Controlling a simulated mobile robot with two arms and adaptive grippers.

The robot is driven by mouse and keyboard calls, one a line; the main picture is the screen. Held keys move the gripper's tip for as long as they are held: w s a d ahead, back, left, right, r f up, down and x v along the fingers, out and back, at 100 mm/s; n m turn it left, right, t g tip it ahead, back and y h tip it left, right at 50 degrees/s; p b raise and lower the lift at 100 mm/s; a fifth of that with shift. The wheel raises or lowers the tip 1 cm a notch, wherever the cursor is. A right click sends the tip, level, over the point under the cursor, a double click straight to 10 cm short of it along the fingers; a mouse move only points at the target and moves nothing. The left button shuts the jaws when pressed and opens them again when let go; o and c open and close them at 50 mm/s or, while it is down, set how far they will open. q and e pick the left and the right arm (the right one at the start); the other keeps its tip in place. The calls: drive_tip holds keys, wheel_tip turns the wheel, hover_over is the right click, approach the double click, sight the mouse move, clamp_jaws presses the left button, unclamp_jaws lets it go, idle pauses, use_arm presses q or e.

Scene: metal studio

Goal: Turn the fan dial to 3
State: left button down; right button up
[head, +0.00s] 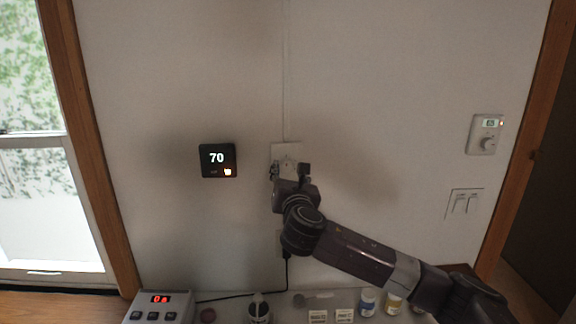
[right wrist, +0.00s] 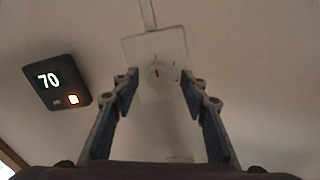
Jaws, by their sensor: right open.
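A white wall plate (head: 286,149) sits at the end of a vertical conduit on the wall; I take it for the fan control. In the right wrist view a pale round dial (right wrist: 157,73) with a small dark mark shows on this plate (right wrist: 150,45). Its numbers are too small to read. My right gripper (head: 289,169) is open in front of the plate's lower part. In the right wrist view its two fingertips stand on either side of the dial; I cannot tell whether they touch it. In the head view the gripper hides the dial. My left gripper is not in view.
A black thermostat (head: 217,160) reading 70 is left of the plate. A wall control (head: 486,134) with a knob and switches (head: 464,204) are at the right. Below, a surface holds a box with red digits (head: 160,306) and several bottles. A window is far left.

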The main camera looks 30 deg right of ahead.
drive_tip(key=shift+w+d, duration=0.25)
drive_tip(key=shift+w, duration=0.25)
clamp_jaws()
